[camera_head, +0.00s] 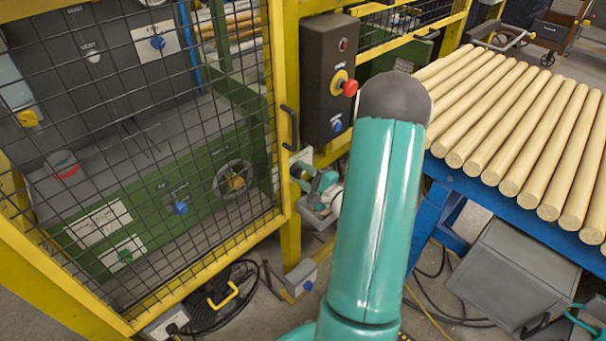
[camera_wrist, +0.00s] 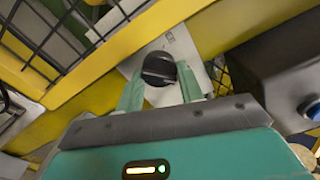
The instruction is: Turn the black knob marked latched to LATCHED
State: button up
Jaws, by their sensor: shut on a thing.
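The black knob (camera_wrist: 158,68) is round with a raised grip bar. It is mounted on a pale plate (camera_wrist: 182,42) on the yellow post, and the plate's lettering is too small to read. My gripper (camera_wrist: 160,84) has its two teal fingers on either side of the knob, shut on it. In the head view my gripper (camera_head: 308,180) is at the yellow post beside the fence door, and the plate (camera_head: 300,158) shows just above it. The knob itself is hidden there. I cannot tell which mark the knob points to.
A dark control box (camera_head: 328,80) with a red emergency button (camera_head: 350,88) and a blue button (camera_head: 336,126) is close above my gripper. The mesh door (camera_head: 150,150) is at left. Wooden rods (camera_head: 510,120) lie on a blue table at right. A cable coil (camera_head: 225,295) lies on the floor.

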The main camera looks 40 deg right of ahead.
dwell(0.4)
jog(key=o, duration=0.7)
jog(key=s, duration=1.3)
jog(key=shift+s+d, duration=0.2)
jog(key=shift+s, duration=0.2)
